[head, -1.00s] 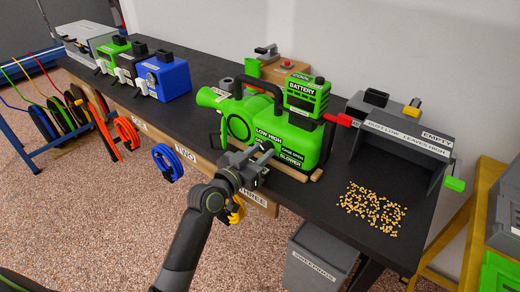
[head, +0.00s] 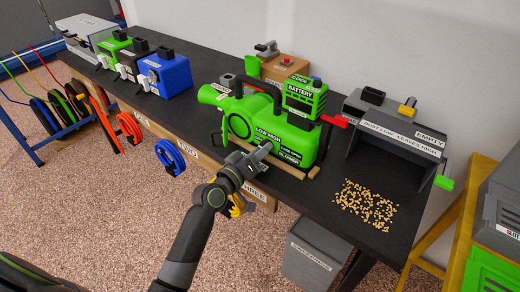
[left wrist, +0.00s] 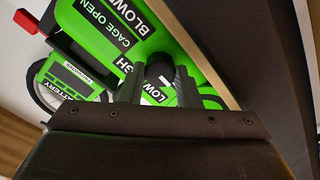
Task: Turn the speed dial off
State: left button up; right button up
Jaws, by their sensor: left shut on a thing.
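The green blower (head: 262,120) stands on the dark bench in the head view, with a LOW HIGH label on its near side. The speed dial is a dark round knob (left wrist: 160,72) beside that label in the left wrist view. My left gripper (head: 264,152) reaches the blower's near side, its fingers (left wrist: 159,84) on either side of the dial and shut on it. The arm and fingers hide the dial in the head view. Its exact pointer position cannot be told. My right gripper is in neither view.
A green battery (head: 305,95) sits on the blower's right end, by a red lever (head: 334,121). A wooden rail (head: 314,172) runs along the blower's front. Yellow pellets (head: 365,205) lie to the right, before a grey box (head: 398,128). A grey bin (head: 316,252) stands below.

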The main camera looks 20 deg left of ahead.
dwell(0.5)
pick_arm(q)
jog(key=o, duration=1)
jog(key=b+v, duration=0.2)
jog(key=v, duration=1.5)
jog(key=shift+s, duration=0.25)
